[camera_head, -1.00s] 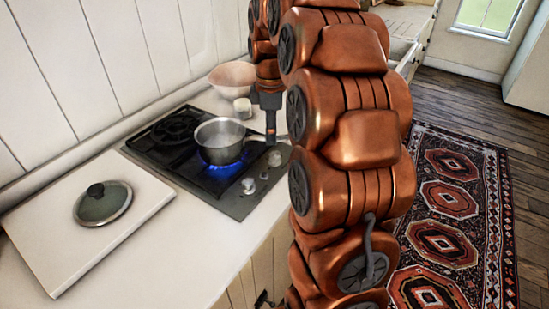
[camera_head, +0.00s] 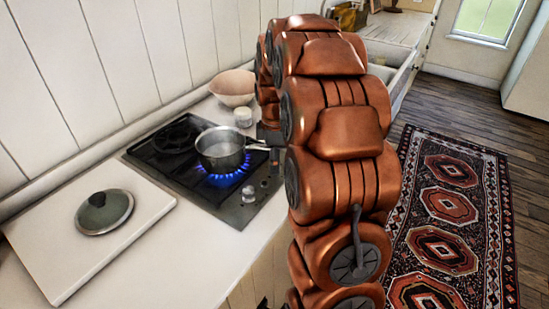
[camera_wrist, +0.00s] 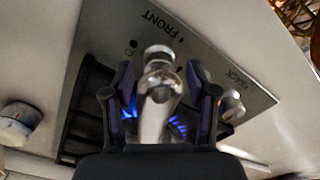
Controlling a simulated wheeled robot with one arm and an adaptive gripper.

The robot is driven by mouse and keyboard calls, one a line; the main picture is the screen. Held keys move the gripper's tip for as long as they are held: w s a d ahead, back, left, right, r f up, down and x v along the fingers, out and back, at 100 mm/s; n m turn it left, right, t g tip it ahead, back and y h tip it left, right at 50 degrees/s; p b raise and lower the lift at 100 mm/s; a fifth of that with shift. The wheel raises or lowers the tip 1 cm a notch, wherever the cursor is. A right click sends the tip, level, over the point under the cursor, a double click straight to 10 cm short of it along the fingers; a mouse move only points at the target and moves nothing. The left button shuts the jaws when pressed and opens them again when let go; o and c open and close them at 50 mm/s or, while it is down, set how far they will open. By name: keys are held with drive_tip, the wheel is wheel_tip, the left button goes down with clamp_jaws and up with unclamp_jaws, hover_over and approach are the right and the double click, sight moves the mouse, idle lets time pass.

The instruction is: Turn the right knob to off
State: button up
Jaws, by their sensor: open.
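A black gas hob (camera_head: 160,152) is set in the counter, with a steel pot (camera_head: 220,150) over a lit blue flame (camera_head: 228,178). One knob (camera_head: 249,190) shows at its front edge in the head view; my arm hides the area farther along. In the wrist view, one knob (camera_wrist: 158,53) sits by the word FRONT and another knob (camera_wrist: 232,105) by BACK. My gripper (camera_wrist: 160,76) is open. A shiny metal piece (camera_wrist: 156,105), seemingly the pot's handle, lies between its fingers, with the FRONT knob just beyond. Contact cannot be told.
A pot lid (camera_head: 104,212) lies on a white board (camera_head: 65,248) at the left. A bowl (camera_head: 233,88) and a small white jar (camera_head: 243,117) stand behind the hob. The jar also shows in the wrist view (camera_wrist: 20,122). A patterned rug (camera_head: 450,205) covers the floor.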

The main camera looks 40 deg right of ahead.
drive_tip(key=shift+f, duration=0.1)
drive_tip(key=shift+c, duration=0.4)
clamp_jaws()
drive_tip(key=shift+w+f+m+b, duration=0.1)
drive_tip(key=shift+m+b, duration=0.5)
drive_tip(key=shift+b, duration=0.1)
drive_tip(key=shift+d+m+b, duration=0.1)
drive_tip(key=shift+m+b, duration=0.35)
drive_tip(key=shift+m, duration=0.45)
drive_tip(key=shift+r, duration=0.2)
drive_tip(key=shift+o, duration=0.4)
unclamp_jaws()
